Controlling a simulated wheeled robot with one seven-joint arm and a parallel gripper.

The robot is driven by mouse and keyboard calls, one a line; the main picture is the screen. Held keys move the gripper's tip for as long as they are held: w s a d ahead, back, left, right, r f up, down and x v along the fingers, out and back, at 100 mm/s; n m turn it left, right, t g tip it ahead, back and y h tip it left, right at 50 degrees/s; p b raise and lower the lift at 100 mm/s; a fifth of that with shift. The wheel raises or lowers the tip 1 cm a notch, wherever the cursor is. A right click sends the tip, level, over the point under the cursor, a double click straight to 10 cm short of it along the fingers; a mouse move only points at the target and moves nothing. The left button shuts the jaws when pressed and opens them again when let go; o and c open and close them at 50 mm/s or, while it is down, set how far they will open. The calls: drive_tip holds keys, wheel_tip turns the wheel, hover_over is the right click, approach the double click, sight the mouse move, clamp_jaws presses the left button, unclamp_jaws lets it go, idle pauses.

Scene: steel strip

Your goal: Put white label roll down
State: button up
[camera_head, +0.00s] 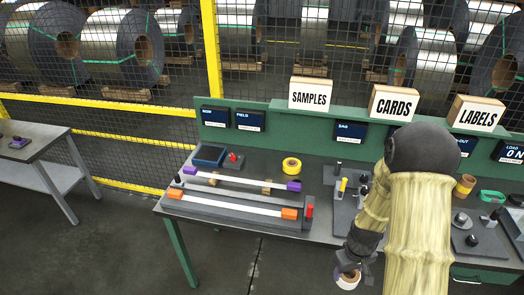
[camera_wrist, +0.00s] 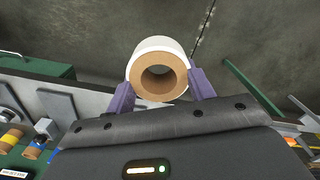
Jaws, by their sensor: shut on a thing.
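The white label roll (camera_wrist: 158,46) has a white outer face and a brown cardboard core. In the wrist view it sits between the two purple-grey fingers of my gripper (camera_wrist: 160,90), which are shut on its sides. In the head view the roll (camera_head: 347,279) shows at the bottom, below my forearm, in front of the bench's front edge, with floor behind it. My gripper (camera_head: 350,268) is partly hidden there by my own arm.
Signs read SAMPLES (camera_head: 311,94), CARDS (camera_head: 394,102) and LABELS (camera_head: 478,114). A brown-yellow roll (camera_head: 465,185) lies right of my arm. A side table (camera_head: 45,150) stands at left.

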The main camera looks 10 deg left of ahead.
drive_tip(key=w+f+m+b, duration=0.2)
drive_tip(key=f+b, duration=0.3)
drive_tip(key=f, duration=0.3)
drive_tip(key=w+f+m+b, duration=0.3)
drive_tip(key=f+b, duration=0.1)
drive_tip(key=f, duration=0.5)
drive_tip(key=shift+b, duration=0.35)
drive_tip(key=shift+w, duration=0.1)
